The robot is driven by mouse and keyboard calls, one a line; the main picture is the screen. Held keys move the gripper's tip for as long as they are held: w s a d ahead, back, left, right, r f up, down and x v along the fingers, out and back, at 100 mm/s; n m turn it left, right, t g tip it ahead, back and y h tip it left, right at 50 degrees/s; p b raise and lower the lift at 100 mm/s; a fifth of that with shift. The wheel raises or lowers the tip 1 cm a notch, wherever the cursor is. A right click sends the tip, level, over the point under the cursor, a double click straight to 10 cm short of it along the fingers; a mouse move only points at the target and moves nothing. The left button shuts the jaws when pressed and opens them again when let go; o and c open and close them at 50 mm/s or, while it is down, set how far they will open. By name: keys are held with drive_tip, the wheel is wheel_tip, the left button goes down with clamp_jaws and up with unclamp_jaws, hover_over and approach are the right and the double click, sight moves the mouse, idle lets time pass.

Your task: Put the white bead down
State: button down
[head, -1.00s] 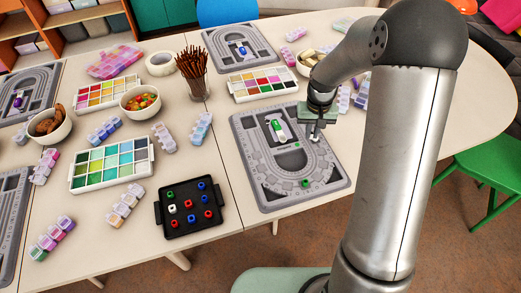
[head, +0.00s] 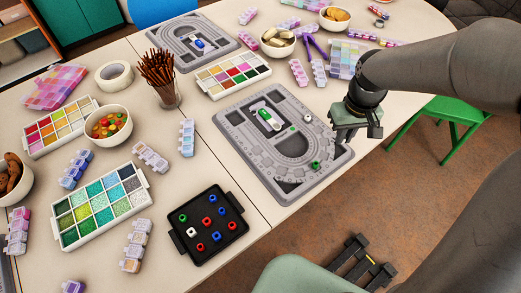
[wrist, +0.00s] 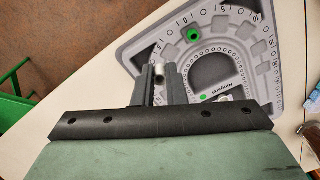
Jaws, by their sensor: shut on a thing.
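My gripper (head: 351,136) is at the right side of the grey bead board (head: 252,157), seemingly above its edge. In the wrist view its two fingers (wrist: 161,68) are shut on a small white bead (wrist: 159,74), held near the tips. The fingers and the wrist body hide part of the board there. A green bead (head: 315,165) sits at the near end of the board's track; it also shows in the wrist view (wrist: 193,34).
A black tray (head: 183,243) with several red, blue and green beads and one white bead stands left of the board. Palette boxes, bowls and a cup of sticks (head: 161,82) stand further left and back. The table edge runs close to the board's right side.

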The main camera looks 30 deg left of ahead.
drive_tip(key=s+a+r+n, duration=0.3)
drive_tip(key=s+a+n, duration=0.2)
drive_tip(key=s+a, duration=0.45)
hover_over(257, 151)
drive_tip(key=d, duration=0.1)
wheel_tip(257, 151, down, 8)
drive_tip(key=shift+s+f, duration=0.1)
drive_tip(key=shift+f, duration=0.05)
drive_tip(key=shift+a+f, duration=0.55)
drive_tip(key=shift+f, duration=0.15)
drive_tip(key=shift+f+p, duration=0.35)
drive_tip(key=shift+f, duration=1.1)
drive_tip(key=shift+w+f, duration=0.1)
drive_tip(key=shift+w, duration=0.1)
